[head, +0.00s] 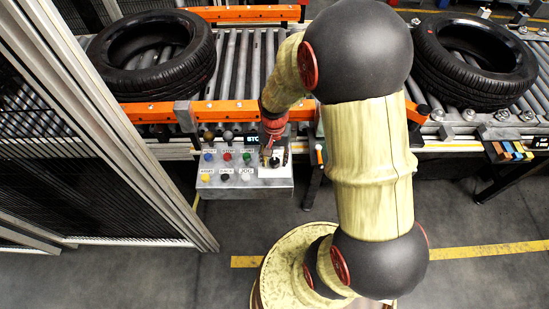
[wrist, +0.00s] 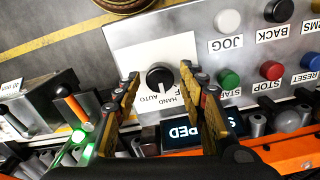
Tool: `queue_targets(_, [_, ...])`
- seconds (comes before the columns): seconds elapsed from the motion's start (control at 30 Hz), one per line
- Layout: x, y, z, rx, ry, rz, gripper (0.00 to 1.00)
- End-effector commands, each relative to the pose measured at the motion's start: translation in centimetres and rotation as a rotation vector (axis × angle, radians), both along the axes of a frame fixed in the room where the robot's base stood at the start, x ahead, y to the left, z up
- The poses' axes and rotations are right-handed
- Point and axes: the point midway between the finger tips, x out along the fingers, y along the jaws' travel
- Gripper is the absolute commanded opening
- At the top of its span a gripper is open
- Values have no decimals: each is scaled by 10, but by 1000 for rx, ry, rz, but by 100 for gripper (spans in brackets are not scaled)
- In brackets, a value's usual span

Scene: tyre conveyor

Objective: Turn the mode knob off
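The black mode knob (wrist: 160,77) sits on a white label plate with the words AUTO and HAND in the wrist view. A third label beside HAND is partly hidden by a finger; only an F shows. A pale mark shows on the knob, but I cannot tell exactly which label it points at. My gripper (wrist: 160,74) is open, with one finger on each side of the knob and a visible gap to it. In the head view my gripper (head: 271,157) is over the right part of the grey control panel (head: 284,184).
Several coloured buttons, among them a green one (wrist: 228,79) and a red one (wrist: 271,70), lie right of the knob in the wrist view. A lit display (wrist: 190,133) is below. Tyres (head: 150,52) rest on the roller conveyor behind the panel. A mesh fence (head: 60,150) stands left.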

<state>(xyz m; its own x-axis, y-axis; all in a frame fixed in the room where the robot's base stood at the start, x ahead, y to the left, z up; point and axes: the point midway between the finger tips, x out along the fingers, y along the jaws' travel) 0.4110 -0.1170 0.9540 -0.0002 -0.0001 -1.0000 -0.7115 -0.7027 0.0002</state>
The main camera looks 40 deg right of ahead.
Motion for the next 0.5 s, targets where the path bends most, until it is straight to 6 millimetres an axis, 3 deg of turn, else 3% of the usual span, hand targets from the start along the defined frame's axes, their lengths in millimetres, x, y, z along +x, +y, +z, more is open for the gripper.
queue_targets(0.5, [0, 0, 0, 0, 0, 0, 9])
